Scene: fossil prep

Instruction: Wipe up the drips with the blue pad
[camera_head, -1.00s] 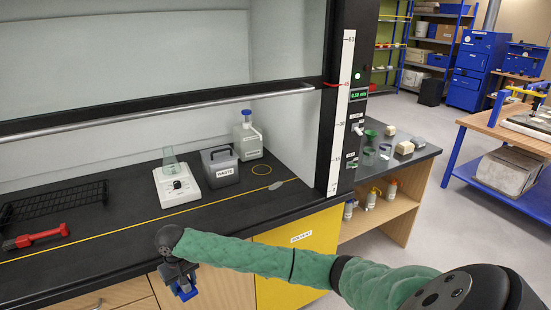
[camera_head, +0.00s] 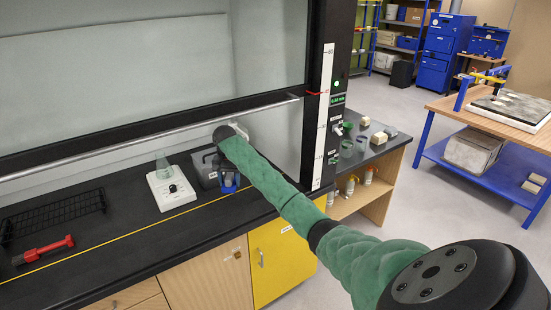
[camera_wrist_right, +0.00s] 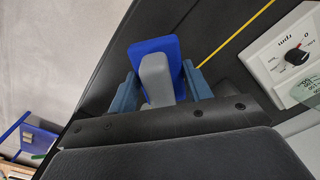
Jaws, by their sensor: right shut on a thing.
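The pad also shows as a small blue patch under the gripper in the head view. I cannot tell whether the pad touches the counter. I cannot make out any drips; my right arm covers the counter area right of the waste box. My left gripper is not in view.
A black rack (camera_head: 50,217) and red tool (camera_head: 45,250) lie at the left. The sash bar (camera_head: 150,140) crosses above the counter.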

